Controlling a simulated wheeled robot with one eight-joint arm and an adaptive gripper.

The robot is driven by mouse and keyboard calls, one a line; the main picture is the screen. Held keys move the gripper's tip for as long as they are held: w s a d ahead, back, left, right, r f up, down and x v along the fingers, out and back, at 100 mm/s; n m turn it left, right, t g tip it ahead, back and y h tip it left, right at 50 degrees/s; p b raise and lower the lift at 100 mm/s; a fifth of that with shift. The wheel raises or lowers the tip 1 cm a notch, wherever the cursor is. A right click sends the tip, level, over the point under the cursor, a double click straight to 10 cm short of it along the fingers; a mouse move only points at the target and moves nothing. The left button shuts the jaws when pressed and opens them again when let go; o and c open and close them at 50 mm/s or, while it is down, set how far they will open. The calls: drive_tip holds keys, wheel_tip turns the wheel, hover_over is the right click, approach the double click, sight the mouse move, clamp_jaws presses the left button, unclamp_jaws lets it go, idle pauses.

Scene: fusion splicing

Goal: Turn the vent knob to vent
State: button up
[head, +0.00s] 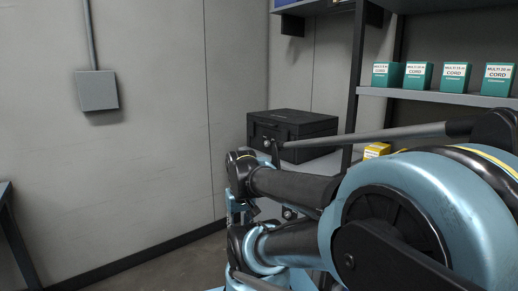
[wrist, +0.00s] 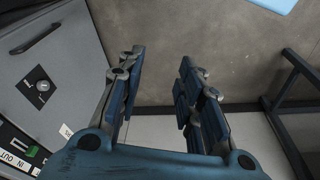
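My gripper (wrist: 160,62) is open in the wrist view, with its two dark blue fingers apart and nothing between them. I cannot tell whether this fitting is the vent knob or a lock, and I can read no vent mark. My gripper is clear of it. In the head view my arm fills the lower right, and the gripper fingers cannot be made out.
A black case (head: 292,126) stands beyond my arm, near a shelf (head: 440,97) with several green cord boxes (head: 455,77). A grey wall box (head: 97,90) hangs at left. The wrist view shows a dark frame (wrist: 291,88) at right and a panel marked IN and OUT (wrist: 14,150) at lower left.

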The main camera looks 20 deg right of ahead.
drive_tip(key=shift+o, duration=0.3)
drive_tip(key=o, duration=0.3)
drive_tip(key=shift+s+r, duration=0.15)
drive_tip(key=shift+s, duration=0.05)
drive_tip(key=w+d+r+m+h, duration=0.2)
drive_tip(key=w+d+r+h, duration=0.15)
drive_tip(key=w, duration=0.45)
drive_tip(key=w+d+r+m+t+h, duration=0.1)
drive_tip(key=w+d+r+m+h, duration=0.15)
drive_tip(key=w+d, duration=0.4)
drive_tip(key=w+d+r+m+h, duration=0.3)
drive_tip(key=w+r, duration=0.1)
drive_tip(key=w, duration=0.5)
drive_tip(key=w+a+m+t+h, duration=0.25)
drive_tip(key=w+m+h, duration=0.5)
drive_tip(key=w, duration=1.55)
drive_tip(key=shift+n+t+h, duration=0.25)
drive_tip(key=shift+n, duration=0.15)
drive_tip(key=x, duration=1.7)
drive_tip(key=shift+d+r, duration=0.1)
drive_tip(key=shift+d, duration=0.35)
